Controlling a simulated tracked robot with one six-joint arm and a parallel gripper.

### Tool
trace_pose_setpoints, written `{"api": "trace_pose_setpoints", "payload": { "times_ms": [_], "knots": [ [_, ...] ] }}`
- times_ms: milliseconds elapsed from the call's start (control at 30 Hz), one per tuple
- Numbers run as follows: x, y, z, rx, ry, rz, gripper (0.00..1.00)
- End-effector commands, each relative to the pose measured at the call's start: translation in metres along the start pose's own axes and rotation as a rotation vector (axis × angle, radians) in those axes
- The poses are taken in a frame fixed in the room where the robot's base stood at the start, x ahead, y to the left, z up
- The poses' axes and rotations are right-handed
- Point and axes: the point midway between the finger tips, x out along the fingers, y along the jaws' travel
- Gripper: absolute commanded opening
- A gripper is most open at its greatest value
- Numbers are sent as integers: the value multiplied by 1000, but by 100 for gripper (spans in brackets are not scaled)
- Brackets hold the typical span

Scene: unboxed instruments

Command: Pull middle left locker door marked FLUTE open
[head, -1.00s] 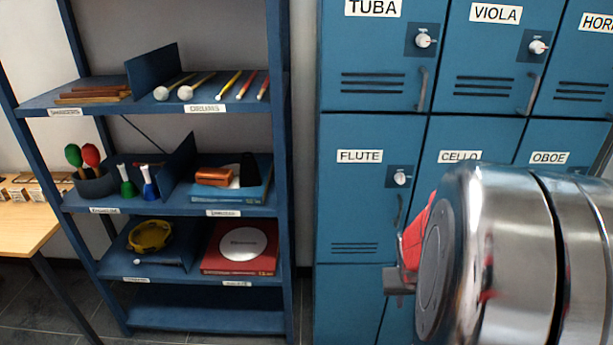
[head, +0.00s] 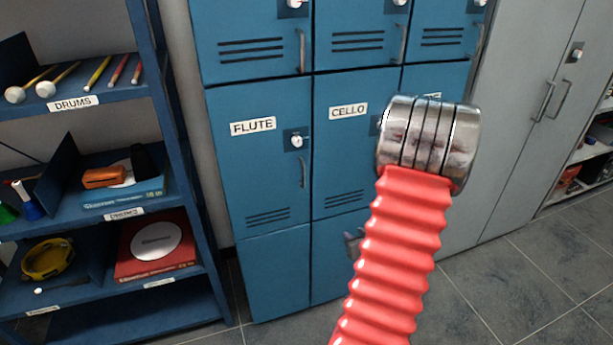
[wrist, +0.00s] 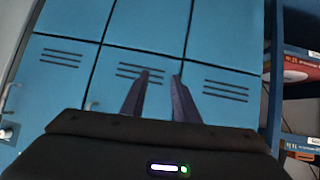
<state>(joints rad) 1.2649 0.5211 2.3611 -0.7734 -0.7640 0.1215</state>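The FLUTE door (head: 262,180) is a closed blue locker door in the head view. It has a white label (head: 253,126), a white lock knob (head: 297,141) and a vertical handle (head: 303,172) at its right edge. My gripper is mostly hidden behind my arm in the head view; a small grey part shows low, right of the FLUTE door. In the wrist view my gripper (wrist: 160,74) has its two fingers apart, with nothing between them. They point at the locker fronts, which appear upside down. The FLUTE handle cannot be made out there.
The CELLO door (head: 340,160) is closed on the right, partly behind my arm. A blue shelf rack (head: 185,160) with instruments stands close on the left. A grey cabinet (head: 520,110) stands on the right. Tiled floor (head: 510,290) is clear at the lower right.

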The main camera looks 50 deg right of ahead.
Motion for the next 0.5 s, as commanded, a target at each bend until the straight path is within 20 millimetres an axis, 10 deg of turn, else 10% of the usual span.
{"api": "trace_pose_setpoints", "payload": {
  "times_ms": [500],
  "knots": [
    [-35,-58,-116,-19,551,-264,28]
  ]
}}
